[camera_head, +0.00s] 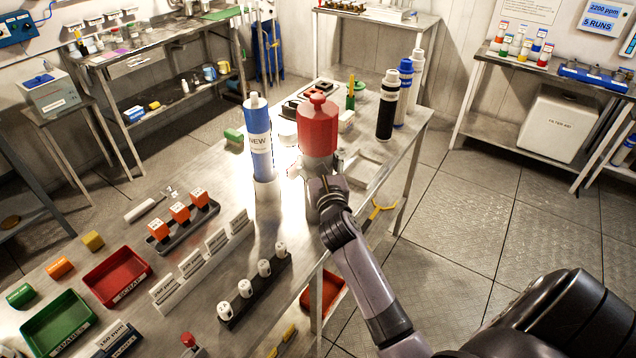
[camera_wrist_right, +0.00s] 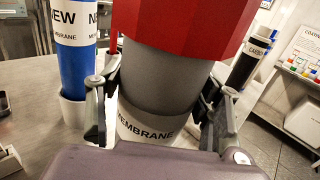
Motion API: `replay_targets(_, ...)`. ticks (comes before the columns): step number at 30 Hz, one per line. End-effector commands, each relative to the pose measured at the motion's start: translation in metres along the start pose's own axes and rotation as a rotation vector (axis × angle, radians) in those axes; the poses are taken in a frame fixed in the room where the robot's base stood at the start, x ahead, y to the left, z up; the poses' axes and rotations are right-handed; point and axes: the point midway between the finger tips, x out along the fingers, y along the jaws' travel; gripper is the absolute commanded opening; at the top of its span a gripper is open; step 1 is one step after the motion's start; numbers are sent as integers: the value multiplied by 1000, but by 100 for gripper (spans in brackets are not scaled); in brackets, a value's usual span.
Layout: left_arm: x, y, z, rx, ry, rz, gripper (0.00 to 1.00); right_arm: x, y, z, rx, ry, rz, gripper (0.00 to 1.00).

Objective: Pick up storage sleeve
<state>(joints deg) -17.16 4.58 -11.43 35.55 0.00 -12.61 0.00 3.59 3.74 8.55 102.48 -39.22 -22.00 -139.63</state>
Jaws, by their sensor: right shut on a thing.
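A grey cylinder with a wide red top (camera_head: 318,127) stands upright on the metal bench. It is the likeliest storage sleeve, but no label on it says so. In the right wrist view its grey body (camera_wrist_right: 170,80) sits above a white base marked MEMBRANE (camera_wrist_right: 150,132). My right gripper (camera_wrist_right: 163,110) is shut on the grey body, one finger on each side. In the head view the right gripper (camera_head: 318,182) is at the cylinder's lower part, which the arm partly hides. My left gripper is not in view.
A blue cylinder marked NEW (camera_head: 258,140) stands upright in a white cup close to the left. A black cylinder (camera_head: 388,105) and other tall cylinders stand behind right. Racks of small parts and a red tray (camera_head: 117,275) lie at the front left.

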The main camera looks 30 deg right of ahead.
Motion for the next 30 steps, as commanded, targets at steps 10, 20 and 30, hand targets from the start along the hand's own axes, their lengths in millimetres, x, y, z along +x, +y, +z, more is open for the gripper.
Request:
replay_targets(10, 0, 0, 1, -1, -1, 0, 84, 0, 0, 0, 0, 0, 0, 31)
replay_targets(20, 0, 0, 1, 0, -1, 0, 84, 0, 0, 0, 0, -1, 0, 9)
replay_targets(30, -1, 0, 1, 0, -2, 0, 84, 0, 0, 4, 0, -5, 1, 6)
